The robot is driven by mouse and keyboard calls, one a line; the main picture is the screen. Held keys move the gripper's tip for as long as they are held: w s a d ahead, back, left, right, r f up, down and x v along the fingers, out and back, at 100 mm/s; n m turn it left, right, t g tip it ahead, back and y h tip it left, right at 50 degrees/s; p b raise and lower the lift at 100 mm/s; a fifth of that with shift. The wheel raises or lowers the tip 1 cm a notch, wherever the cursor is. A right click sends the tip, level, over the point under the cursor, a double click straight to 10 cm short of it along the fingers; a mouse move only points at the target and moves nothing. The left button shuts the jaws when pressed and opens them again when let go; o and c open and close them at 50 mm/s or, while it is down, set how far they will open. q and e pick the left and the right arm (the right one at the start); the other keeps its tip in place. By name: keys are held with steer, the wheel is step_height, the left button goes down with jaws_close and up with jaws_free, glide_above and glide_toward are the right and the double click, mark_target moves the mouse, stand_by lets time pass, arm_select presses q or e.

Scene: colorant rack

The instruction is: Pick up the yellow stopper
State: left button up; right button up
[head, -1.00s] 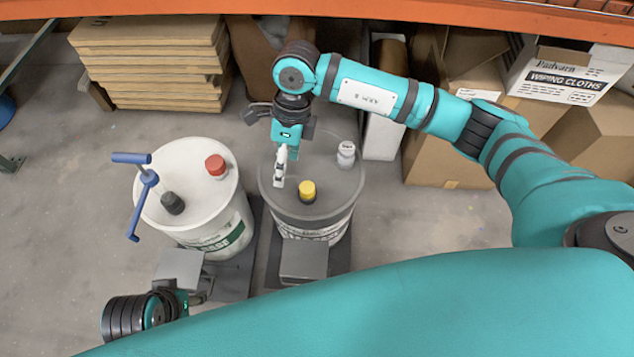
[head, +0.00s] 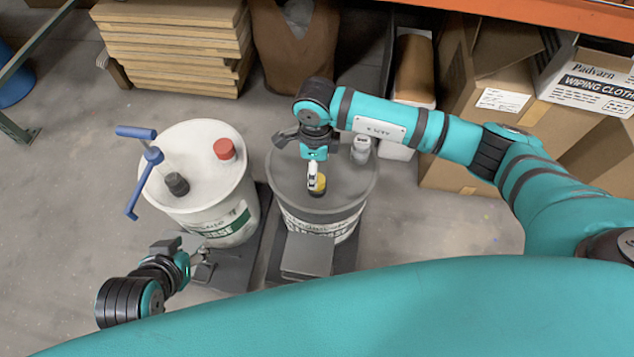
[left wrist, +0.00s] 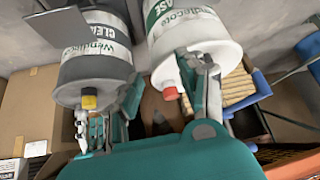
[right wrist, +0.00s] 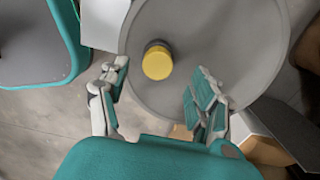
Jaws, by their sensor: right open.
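The yellow stopper (head: 320,183) sits on the dark grey lid of the right drum (head: 345,190). My right gripper (head: 314,182) points down over it and partly covers it in the head view. In the right wrist view, the yellow stopper (right wrist: 157,63) shows whole on the lid, beyond the open fingers (right wrist: 160,82) and sideways between them. Nothing is between the fingers. My left gripper (head: 203,264) is low in front of the white drum, away from the stopper. Its fingers (left wrist: 155,100) are spread and empty in the left wrist view, where the yellow stopper (left wrist: 88,102) also shows.
The white drum (head: 195,205) at left carries a red cap (head: 224,149), a dark cap (head: 177,184) and a blue-handled pump (head: 150,155). A whitish-grey stopper (head: 361,149) stands behind my right gripper on the grey lid. Boxes (head: 580,80) stand behind at right.

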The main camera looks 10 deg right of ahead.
steer(key=shift+f, duration=0.35)
step_height(320, 180, down, 4)
steer(key=shift+s+f+b, duration=0.15)
steer(key=shift+f+b, duration=0.05)
steer(key=shift+b, duration=0.5)
arm_select(q)
steer(key=w+d+r+t+h, duration=0.1)
steer(key=w+d+r+t, duration=0.1)
steer(key=w+r+t, duration=0.2)
steer(key=shift+w, duration=0.9)
arm_select(e)
steer(key=c, duration=1)
